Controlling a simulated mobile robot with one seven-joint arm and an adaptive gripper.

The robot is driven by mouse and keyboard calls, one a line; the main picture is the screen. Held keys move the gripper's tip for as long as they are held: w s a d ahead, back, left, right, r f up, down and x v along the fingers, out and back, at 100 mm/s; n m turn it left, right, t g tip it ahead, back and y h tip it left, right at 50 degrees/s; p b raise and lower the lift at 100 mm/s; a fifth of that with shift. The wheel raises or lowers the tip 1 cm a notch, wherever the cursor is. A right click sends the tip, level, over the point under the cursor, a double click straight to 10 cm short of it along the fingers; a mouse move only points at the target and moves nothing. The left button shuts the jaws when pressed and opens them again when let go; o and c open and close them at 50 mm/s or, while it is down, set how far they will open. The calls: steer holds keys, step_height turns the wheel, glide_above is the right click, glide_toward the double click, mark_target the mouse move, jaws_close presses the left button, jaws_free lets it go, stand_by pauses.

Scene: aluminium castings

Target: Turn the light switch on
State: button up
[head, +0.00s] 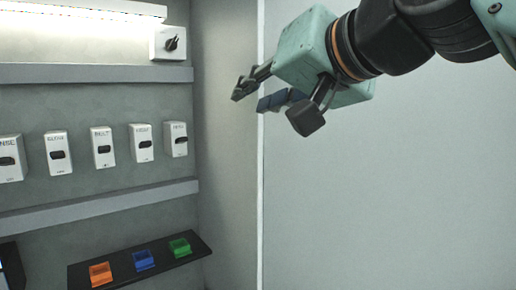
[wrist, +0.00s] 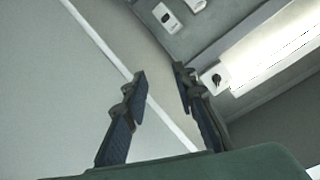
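A white box with a dark rotary knob (head: 170,43) is on the upper right of the grey back wall, beside a long white strip lamp (head: 80,10). Below it is a row of white switch boxes with dark rockers, one of them here (head: 141,143); their labels are too small to read surely, so I cannot tell which is the light switch. My gripper (head: 250,99) is open and empty, to the right of the knob box and apart from it. In the wrist view the knob box (wrist: 212,79) shows just behind the right fingertip.
Grey ledges (head: 90,73) run above and below the switch row. A side wall (head: 228,160) with a white edge stands right of the switches. A pale panel (head: 390,200) fills the right.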

steer(key=s+d+f+g+h+p, duration=0.1)
steer(key=s+d+f, duration=0.3)
steer(key=f, duration=0.8)
steer(key=s+d+f+g+h, duration=0.3)
steer(key=s+d+f+h, duration=0.1)
steer(key=f, duration=0.8)
steer(key=s+d+f+m+g+h+p, duration=0.1)
steer(key=s+d+f+g+h, duration=0.2)
steer(key=f, duration=0.9)
steer(key=d, duration=0.2)
steer(key=shift+s+d+f+p, duration=0.25)
steer(key=shift+s+d+p, duration=0.05)
steer(key=shift+s+d, duration=0.1)
